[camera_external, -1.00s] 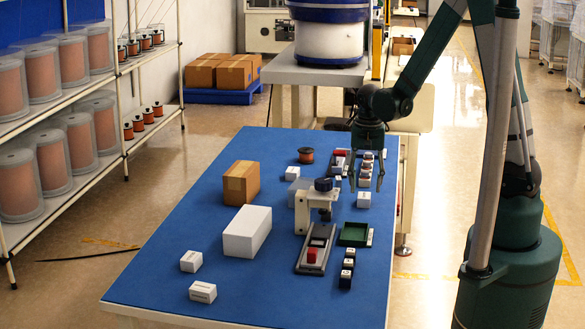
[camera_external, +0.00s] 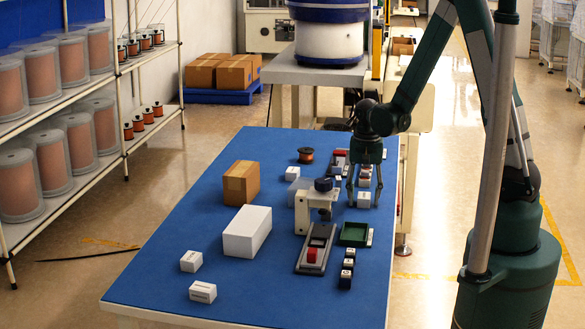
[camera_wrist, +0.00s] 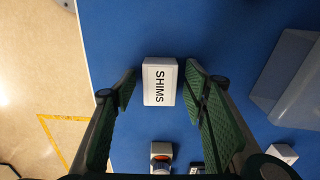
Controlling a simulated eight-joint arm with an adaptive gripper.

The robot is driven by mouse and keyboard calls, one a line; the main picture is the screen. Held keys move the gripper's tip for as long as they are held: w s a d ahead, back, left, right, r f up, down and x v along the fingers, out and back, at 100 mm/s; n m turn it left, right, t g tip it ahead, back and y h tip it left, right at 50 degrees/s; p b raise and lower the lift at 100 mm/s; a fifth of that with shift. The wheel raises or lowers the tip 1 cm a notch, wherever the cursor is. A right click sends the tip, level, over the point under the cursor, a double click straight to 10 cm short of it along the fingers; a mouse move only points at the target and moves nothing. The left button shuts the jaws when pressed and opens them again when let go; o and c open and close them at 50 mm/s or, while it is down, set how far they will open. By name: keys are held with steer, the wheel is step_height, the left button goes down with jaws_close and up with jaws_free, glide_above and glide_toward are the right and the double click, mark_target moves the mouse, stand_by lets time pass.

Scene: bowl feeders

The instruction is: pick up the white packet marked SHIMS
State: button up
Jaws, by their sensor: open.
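The white packet marked SHIMS (camera_wrist: 160,82) lies on the blue table in the wrist view, its label facing up. It sits between the two fingertips of my gripper (camera_wrist: 159,85), with a gap on each side. In the external view the packet (camera_external: 364,200) is near the table's right edge. My gripper (camera_external: 364,199) points down with its fingers on either side of it. The gripper is open and holds nothing. How far the fingertips are above the table is hard to tell.
A translucent bin (camera_wrist: 290,75) is at right in the wrist view. A brown box (camera_external: 241,183) and larger white box (camera_external: 247,231) are farther left.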

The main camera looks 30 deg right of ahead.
mark_target(364, 195)
steer(key=shift+c, duration=0.6)
steer(key=c, duration=0.9)
steer(key=shift+r, duration=0.1)
steer(key=shift+r+p, duration=1.05)
steer(key=shift+r, duration=3.85)
